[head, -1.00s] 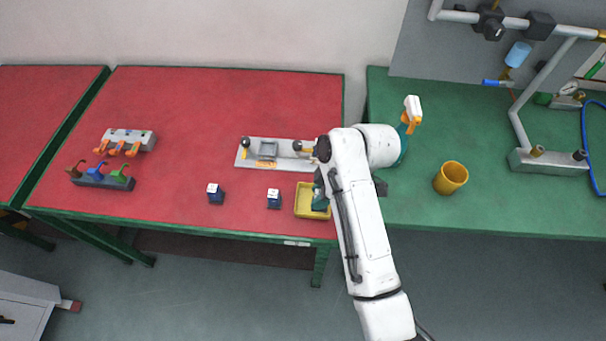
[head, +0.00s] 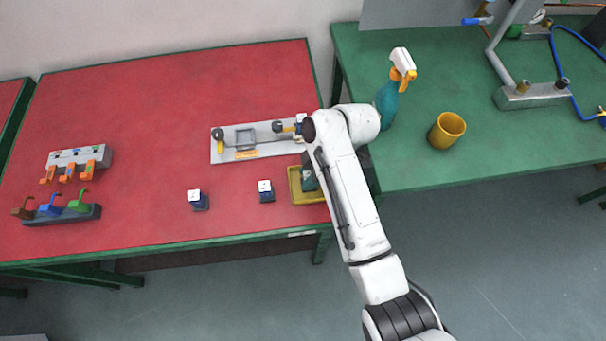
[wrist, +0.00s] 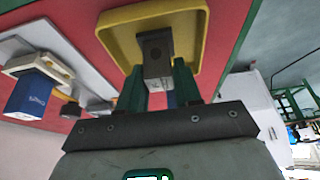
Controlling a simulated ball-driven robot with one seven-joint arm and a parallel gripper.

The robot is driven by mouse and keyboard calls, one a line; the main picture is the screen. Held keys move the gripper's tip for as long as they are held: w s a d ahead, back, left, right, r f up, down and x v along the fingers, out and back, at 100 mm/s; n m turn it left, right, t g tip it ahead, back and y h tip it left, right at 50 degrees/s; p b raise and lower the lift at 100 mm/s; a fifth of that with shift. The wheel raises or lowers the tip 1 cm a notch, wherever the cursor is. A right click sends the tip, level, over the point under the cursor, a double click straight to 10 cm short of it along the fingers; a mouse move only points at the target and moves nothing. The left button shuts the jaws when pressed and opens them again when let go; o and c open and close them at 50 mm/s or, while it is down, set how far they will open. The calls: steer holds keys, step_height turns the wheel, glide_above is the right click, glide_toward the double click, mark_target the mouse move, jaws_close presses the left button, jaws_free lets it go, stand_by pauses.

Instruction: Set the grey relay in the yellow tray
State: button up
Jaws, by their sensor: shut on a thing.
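The grey relay (wrist: 155,56) is a dark grey block between the two green fingers of my gripper (wrist: 157,84) in the wrist view. My gripper is shut on it. The relay is over the inside of the yellow tray (wrist: 198,45); I cannot tell whether it touches the tray floor. In the head view the yellow tray (head: 308,199) lies near the front right corner of the red table, partly hidden by my arm. My gripper (head: 308,180) is mostly hidden there, and the relay cannot be made out.
Two dark blue, white-topped blocks (head: 198,201) (head: 265,191) stand left of the tray. A grey plate with a square socket (head: 246,139) lies behind. Coloured-handled valve parts (head: 75,165) are far left. A spray bottle (head: 388,100) and yellow cup (head: 446,130) stand on the green table (head: 440,65).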

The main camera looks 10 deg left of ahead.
steer(key=shift+d+r, duration=0.1)
steer(key=shift+d, duration=0.05)
steer(key=o, duration=1.1)
steer(key=shift+c, duration=0.2)
steer(key=p+v, duration=0.1)
steer(key=v, duration=1.1)
